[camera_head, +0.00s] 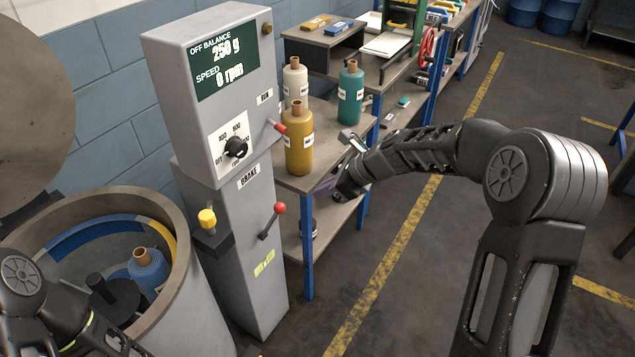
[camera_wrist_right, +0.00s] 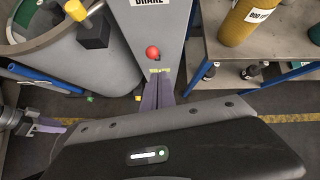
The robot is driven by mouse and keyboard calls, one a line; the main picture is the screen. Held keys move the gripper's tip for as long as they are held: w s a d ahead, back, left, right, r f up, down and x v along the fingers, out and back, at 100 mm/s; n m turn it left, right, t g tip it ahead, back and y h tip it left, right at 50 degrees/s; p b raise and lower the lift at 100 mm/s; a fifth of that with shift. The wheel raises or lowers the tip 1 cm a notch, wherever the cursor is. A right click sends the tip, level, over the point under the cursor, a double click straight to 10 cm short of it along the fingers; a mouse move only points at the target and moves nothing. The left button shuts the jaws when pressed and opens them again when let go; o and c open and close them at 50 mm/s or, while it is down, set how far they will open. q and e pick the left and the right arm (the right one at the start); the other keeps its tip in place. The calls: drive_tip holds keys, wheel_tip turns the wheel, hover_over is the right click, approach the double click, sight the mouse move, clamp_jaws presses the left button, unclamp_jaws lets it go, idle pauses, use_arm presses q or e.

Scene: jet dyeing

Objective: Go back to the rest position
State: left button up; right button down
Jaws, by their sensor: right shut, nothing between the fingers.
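My right arm comes in from the right in the head view. Its gripper (camera_head: 325,187) hangs in front of the side table, close to the right of the grey control column, and looks empty. In the right wrist view its purple-grey fingers (camera_wrist_right: 158,92) are together, pointing at the column's lower front. My left arm shows at the lower left of the head view, over the drum's near rim. Its hand is hard to make out there. In the right wrist view a purple finger (camera_wrist_right: 48,128) at the left edge seems to be my left gripper; its opening is unclear.
The control column (camera_head: 225,130) has a red-knobbed brake lever (camera_head: 279,208) and a yellow knob (camera_head: 207,217). The open drum (camera_head: 185,290) holds a blue cone (camera_head: 148,270). Yellow, teal and cream cones stand on the side table (camera_head: 325,155).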

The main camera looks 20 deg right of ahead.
drive_tip(key=s+a+f+n+g+h, duration=0.1)
drive_tip(key=s+f+n+h, duration=0.1)
drive_tip(key=s+f+n, duration=0.5)
drive_tip(key=s+a+f+n+h, duration=0.1)
drive_tip(key=s+f+n+h, duration=0.15)
drive_tip(key=f+n, duration=0.8)
drive_tip(key=s+a+f+n+g+y, duration=0.1)
drive_tip(key=s+a+f, duration=0.3)
drive_tip(key=s, duration=0.4)
drive_tip(key=s+a+f+n+g+y, duration=0.1)
drive_tip(key=s+a+f+n+g, duration=0.1)
drive_tip(key=s, duration=0.6)
drive_tip(key=s+a+f+n+g+y, duration=0.1)
drive_tip(key=s+a+f+n, duration=0.2)
drive_tip(key=s+a+f, duration=0.3)
drive_tip(key=shift+s+a+g, duration=0.15)
drive_tip(key=shift+s+g, duration=0.15)
drive_tip(key=shift+s, duration=0.95)
drive_tip(key=shift+n, duration=0.25)
